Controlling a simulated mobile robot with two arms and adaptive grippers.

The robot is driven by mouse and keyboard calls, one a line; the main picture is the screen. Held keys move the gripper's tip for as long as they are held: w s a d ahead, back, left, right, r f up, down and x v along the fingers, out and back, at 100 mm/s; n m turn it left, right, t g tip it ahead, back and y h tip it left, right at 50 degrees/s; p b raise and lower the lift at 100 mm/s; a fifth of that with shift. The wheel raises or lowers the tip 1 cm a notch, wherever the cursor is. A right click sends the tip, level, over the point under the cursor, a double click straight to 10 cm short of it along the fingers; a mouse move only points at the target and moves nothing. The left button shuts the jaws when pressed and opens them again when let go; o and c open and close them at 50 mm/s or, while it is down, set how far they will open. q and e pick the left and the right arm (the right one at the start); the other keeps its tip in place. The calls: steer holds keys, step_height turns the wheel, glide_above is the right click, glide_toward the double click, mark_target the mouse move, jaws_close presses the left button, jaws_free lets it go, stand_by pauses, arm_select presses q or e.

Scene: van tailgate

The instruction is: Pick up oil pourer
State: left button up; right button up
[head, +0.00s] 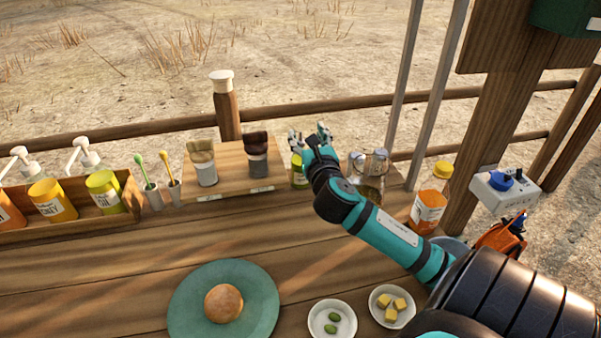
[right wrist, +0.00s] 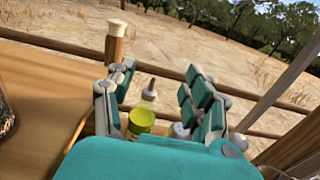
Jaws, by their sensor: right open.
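The oil pourer (right wrist: 141,118) is a small clear bottle with a yellow-green lower part and a dark spout. In the right wrist view it stands upright between the fingers of my right gripper (right wrist: 160,82), nearer the left finger. The fingers are spread and do not appear closed on it. In the head view my right gripper (head: 309,136) is over the back of the table, and the oil pourer (head: 298,172) is partly hidden by it, beside the wooden brush board. My left gripper is not in view.
The brush board (head: 230,170) with two brushes is left of the gripper. Glass jars (head: 374,172) and an orange-labelled bottle (head: 429,205) are right, by my arm. A teal plate (head: 180,310) with a bun and two small bowls (head: 332,304) are in front. A wooden rail (head: 150,127) runs behind.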

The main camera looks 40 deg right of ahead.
mark_target(301, 143)
steer(key=f, duration=0.4)
steer(key=f+b, duration=0.1)
steer(key=f, duration=0.2)
steer(key=shift+w+d, duration=0.2)
steer(key=shift+w, duration=0.1)
steer(key=x, duration=0.6)
steer(key=shift+w+d, duration=0.15)
steer(key=shift+w, duration=0.25)
steer(key=shift+s, duration=0.1)
jaws_close()
